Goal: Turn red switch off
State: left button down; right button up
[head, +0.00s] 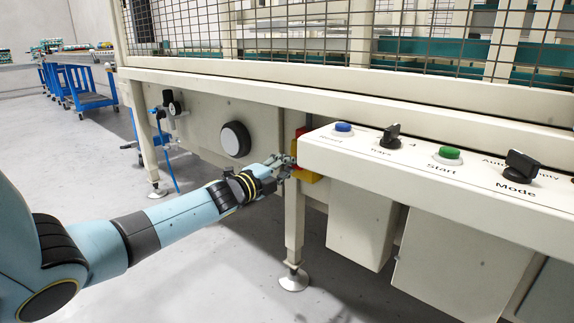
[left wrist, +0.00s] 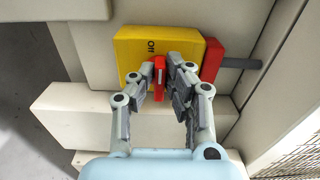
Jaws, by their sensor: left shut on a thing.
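The red switch (left wrist: 159,72) is a narrow red handle on a yellow plate (left wrist: 133,45) in the left wrist view. The word "Off" stands on the plate above the handle. A red box (left wrist: 212,60) sits behind the plate's right side. My left gripper (left wrist: 163,80) is shut on the red handle, one finger on each side. In the head view my left gripper (head: 284,166) reaches the yellow and red housing (head: 308,177) beside the machine's leg, and mostly hides the handle. My right gripper is not in view.
The control panel (head: 440,178) juts out to the right, with a blue button (head: 343,127), a green button (head: 449,153) and black knobs. A machine leg (head: 294,225) stands just below my left gripper.

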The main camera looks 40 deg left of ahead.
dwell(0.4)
pick_arm(q)
jog(key=c, duration=1.4)
grip_release()
jog(key=shift+o, duration=0.2)
jog(key=s+a, duration=0.1)
jog(key=s, duration=1.1)
jog(key=shift+f, duration=0.1)
